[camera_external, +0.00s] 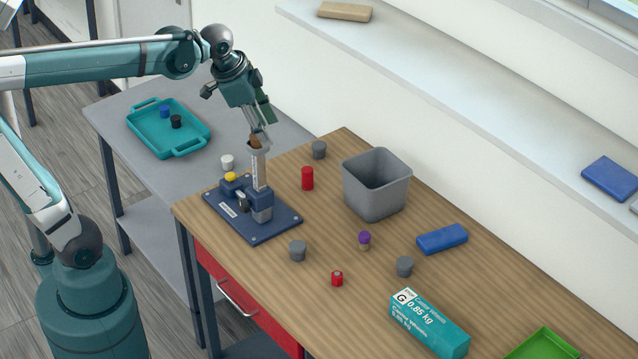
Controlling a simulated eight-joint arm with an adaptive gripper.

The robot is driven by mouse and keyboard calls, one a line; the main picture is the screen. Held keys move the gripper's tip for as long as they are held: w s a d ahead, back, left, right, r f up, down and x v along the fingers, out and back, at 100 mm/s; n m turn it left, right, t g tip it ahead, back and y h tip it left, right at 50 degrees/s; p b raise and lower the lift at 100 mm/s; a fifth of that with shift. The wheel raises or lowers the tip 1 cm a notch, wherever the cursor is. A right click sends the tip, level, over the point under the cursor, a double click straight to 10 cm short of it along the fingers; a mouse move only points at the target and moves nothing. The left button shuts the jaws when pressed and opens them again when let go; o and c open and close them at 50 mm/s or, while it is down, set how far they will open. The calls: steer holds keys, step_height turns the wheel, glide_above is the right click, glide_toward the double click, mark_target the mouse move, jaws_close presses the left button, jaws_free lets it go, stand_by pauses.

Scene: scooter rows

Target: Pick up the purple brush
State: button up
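A small purple-topped item with a tan lower part, which looks like the purple brush (364,239), stands upright on the wooden table in front of the grey bin. My gripper (258,142) is well up and to the left of it, apart from it. The gripper points down at the top of a grey post on a blue-based device (268,226). A small brown thing (255,142) shows at the fingertips; I cannot tell whether they hold it or it sits in the post's top. The finger gap is too small to judge.
Around the brush stand a grey bin (376,187), a blue block (442,239), grey cups (404,266) (298,250), a red cylinder (307,178) and a small red item (337,278). A teal box (429,324) lies near the front. Bare wood surrounds the brush.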

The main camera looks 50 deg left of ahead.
steer(key=w+d+m+g+p, duration=0.2)
steer(key=w+d+m+p, duration=0.4)
steer(key=w+d, duration=0.35)
steer(key=m+g+p, duration=0.2)
steer(key=m+p, duration=0.3)
steer(key=m, duration=0.1)
glide_above(365, 234)
steer(key=shift+y, duration=0.3)
step_height(365, 234, down, 23)
steer(key=shift+s, duration=0.1)
steer(key=shift+f, duration=0.4)
steer(key=shift+f, duration=0.15)
steer(key=shift+f, duration=1.15)
steer(key=shift+f, duration=0.1)
steer(key=shift+f, duration=2.5)
